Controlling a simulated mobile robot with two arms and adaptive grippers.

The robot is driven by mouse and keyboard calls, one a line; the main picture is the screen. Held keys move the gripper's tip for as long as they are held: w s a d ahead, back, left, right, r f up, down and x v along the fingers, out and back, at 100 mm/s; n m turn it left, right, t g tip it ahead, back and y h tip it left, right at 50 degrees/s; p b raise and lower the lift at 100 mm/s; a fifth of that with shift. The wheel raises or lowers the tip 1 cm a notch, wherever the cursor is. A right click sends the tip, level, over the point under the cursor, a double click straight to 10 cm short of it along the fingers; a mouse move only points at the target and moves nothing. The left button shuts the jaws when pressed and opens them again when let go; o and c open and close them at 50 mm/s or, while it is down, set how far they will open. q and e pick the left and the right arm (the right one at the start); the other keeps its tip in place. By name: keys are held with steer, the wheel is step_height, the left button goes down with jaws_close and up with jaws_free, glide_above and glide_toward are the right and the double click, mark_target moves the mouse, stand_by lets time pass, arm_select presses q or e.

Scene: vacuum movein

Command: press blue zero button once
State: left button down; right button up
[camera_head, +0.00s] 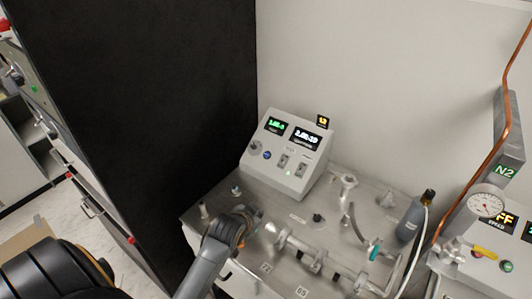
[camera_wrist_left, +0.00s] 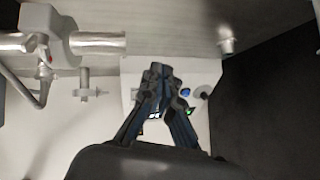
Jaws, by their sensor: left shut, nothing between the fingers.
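The blue button (camera_head: 267,155) is small and round on the sloped front of a light grey control box (camera_head: 312,175), below the green display and right of a dark knob (camera_head: 254,146). In the left wrist view the blue button (camera_wrist_left: 186,92) shows just right of my fingertips, beside the knob (camera_wrist_left: 202,92). My left gripper (camera_head: 256,217) is in front of and below the box in the head view, apart from the button. Its fingertips (camera_wrist_left: 160,72) are together and empty, covering part of the panel in the wrist view. My right gripper is not in view.
A metal bench (camera_head: 300,218) carries pipes, valves and a grey bottle (camera_head: 411,218) right of my gripper. A tall black panel (camera_head: 170,100) stands close on the left. A gauge (camera_head: 486,205) and copper pipe (camera_head: 497,125) are at the right.

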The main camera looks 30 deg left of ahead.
mark_target(267, 155)
arm_select(q)
steer(key=w+a+r+t+y, duration=0.2)
steer(key=w+a+r, duration=0.3)
steer(key=w, duration=0.2)
steer(key=w+a+r+n+t+y, duration=0.1)
steer(key=w+a+r+t, duration=0.2)
steer(key=w+a+r, duration=0.2)
steer(key=w+a, duration=0.1)
steer(key=w, duration=0.2)
steer(key=shift+w+a+y+p, duration=0.2)
steer(key=shift+y+p, duration=0.1)
steer(key=shift+y, duration=0.1)
steer(key=shift+r, duration=0.1)
steer(key=w+f+b, duration=0.1)
steer(key=f+b, duration=0.1)
steer(key=w+f+b, duration=0.1)
steer(key=f+b, duration=0.1)
steer(key=b, duration=0.1)
steer(key=w+f+b, duration=0.2)
steer(key=b, duration=0.1)
steer(key=shift+d, duration=0.15)
steer(key=shift+w+f+b, duration=0.6)
steer(key=shift+w+b, duration=0.05)
steer(key=shift+b, duration=0.15)
